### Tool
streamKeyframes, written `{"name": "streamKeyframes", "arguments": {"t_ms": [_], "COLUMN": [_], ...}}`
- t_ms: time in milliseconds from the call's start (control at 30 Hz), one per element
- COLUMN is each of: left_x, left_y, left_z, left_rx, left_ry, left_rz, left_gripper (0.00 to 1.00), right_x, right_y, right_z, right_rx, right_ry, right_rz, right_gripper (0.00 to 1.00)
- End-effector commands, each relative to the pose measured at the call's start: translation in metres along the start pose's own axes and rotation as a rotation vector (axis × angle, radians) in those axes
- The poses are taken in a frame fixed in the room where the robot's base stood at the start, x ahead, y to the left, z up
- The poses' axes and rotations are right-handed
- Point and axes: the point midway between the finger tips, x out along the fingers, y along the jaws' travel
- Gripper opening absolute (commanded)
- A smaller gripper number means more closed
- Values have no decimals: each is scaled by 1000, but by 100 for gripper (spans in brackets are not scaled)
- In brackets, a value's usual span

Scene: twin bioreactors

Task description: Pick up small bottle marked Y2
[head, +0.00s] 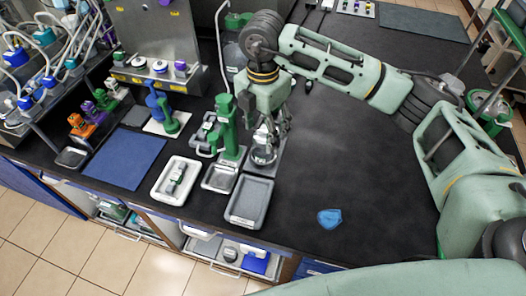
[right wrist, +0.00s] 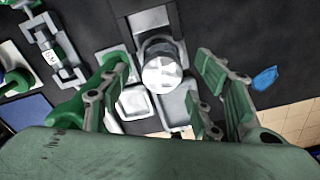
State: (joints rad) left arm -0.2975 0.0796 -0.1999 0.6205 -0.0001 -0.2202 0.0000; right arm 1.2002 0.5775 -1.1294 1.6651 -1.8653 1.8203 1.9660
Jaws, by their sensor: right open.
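My right gripper (head: 270,135) reaches down over the bench beside a green stand. Its fingers are open in the right wrist view (right wrist: 163,66). A small clear, round-topped vessel (head: 263,154) stands below and between them on a grey base; it also shows in the right wrist view (right wrist: 161,74). I cannot read a Y2 mark on it, and the fingers partly hide it in the head view. A small bottle-like item with a pale label (head: 177,178) lies in a white tray (head: 158,196); its mark is too small to read. My left gripper is not in view.
The green stand (head: 228,128) is close left of the gripper. A grey tray (head: 249,203) and a smaller tray (head: 220,178) sit in front. A blue cloth-like piece (head: 329,218) lies right on the mostly clear black bench. A blue mat (head: 127,159) lies left.

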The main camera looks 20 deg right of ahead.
Motion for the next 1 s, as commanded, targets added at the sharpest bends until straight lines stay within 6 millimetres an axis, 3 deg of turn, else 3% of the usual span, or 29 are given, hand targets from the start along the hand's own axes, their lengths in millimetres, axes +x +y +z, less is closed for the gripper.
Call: {"name": "streamKeyframes", "arguments": {"t_ms": [100, 433, 767, 1000], "left_x": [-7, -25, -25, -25], "left_y": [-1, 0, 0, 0], "left_z": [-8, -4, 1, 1], "left_rx": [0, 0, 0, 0], "left_ry": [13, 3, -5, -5], "left_rz": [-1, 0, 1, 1], "left_gripper": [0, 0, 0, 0], "right_x": [12, 57, 66, 65], "right_y": [-1, 2, 2, 2], "right_z": [0, -2, -2, -2], "right_rx": [1, 1, 0, 0], "right_ry": [1, 1, 0, 0], "right_rz": [-3, -3, 0, 0], "right_gripper": [58, 58, 58, 37]}}
